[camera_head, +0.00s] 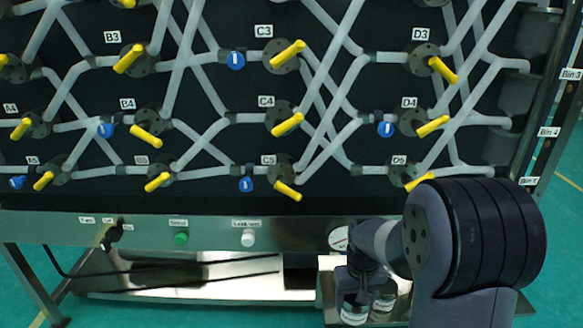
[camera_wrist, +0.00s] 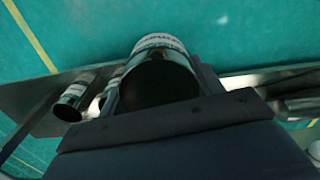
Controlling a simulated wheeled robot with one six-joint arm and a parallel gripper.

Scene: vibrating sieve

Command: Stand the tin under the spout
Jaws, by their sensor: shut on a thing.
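A shiny metal tin (camera_wrist: 158,77) with a white printed label sits between the fingers of my gripper (camera_wrist: 160,92) in the wrist view. Its dark round end faces the camera. My gripper (camera_head: 356,283) is shut on it, low at the front of the panel in the head view, where the tin (camera_head: 353,309) shows just below it. I cannot make out the spout clearly.
A black panel with pale pipes and yellow valve handles (camera_head: 288,124) rises above. A steel front rail (camera_head: 210,234) carries a green button (camera_head: 181,238), a white button (camera_head: 248,240) and a dark knob (camera_head: 111,237). A shiny steel tray (camera_head: 190,297) lies below, left of my gripper.

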